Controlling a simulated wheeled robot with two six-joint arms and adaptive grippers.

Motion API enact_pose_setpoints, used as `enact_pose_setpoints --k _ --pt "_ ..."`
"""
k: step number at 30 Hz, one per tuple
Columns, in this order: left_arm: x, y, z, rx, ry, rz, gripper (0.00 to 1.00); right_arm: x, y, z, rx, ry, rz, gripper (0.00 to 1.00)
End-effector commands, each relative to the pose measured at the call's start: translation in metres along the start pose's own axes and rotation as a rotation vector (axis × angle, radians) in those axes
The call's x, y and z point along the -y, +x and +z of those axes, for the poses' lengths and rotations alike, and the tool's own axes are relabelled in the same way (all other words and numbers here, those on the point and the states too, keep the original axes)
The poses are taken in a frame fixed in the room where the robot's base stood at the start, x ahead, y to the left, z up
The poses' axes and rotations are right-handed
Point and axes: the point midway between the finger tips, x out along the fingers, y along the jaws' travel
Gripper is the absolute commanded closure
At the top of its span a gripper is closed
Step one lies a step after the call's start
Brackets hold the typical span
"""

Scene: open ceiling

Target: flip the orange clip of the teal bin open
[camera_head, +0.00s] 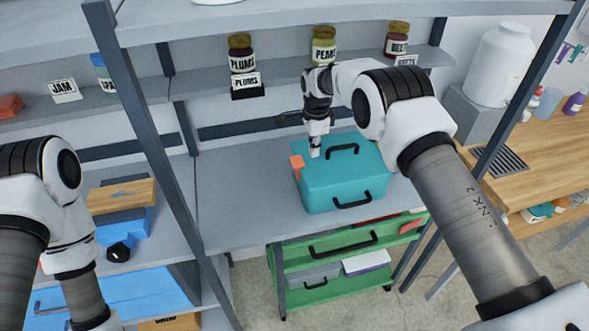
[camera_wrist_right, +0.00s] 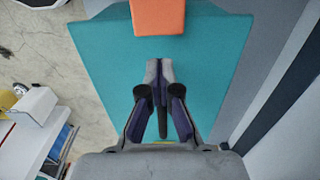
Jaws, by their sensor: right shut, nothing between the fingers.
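The teal bin (camera_head: 342,187) stands on the grey shelf with its lid down and two black handles showing. Its orange clip (camera_head: 297,162) is at the left edge of the lid in the head view. In the right wrist view the clip (camera_wrist_right: 158,16) is a broad orange block at the top of the picture, against the teal lid (camera_wrist_right: 95,50). My right gripper (camera_head: 315,152) is shut and empty, pointing down over the lid just right of the clip. Its fingertips (camera_wrist_right: 159,68) show below the clip, with a gap between in the picture. My left gripper is out of view.
A grey upright post (camera_head: 150,130) stands left of the bin. Jars, including a plums jar (camera_head: 241,55), line the shelf behind. A green drawer cart (camera_head: 330,275) is below. The grey shelf (camera_head: 235,205) is bare left of the bin.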

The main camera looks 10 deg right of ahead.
Motion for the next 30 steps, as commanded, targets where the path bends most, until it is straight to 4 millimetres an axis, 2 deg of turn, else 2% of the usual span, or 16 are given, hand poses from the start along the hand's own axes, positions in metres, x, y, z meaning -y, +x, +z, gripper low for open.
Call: enact_pose_setpoints --k 30 --pt "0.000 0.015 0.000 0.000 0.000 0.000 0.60 0.000 0.022 0.000 0.000 0.000 0.000 1.00"
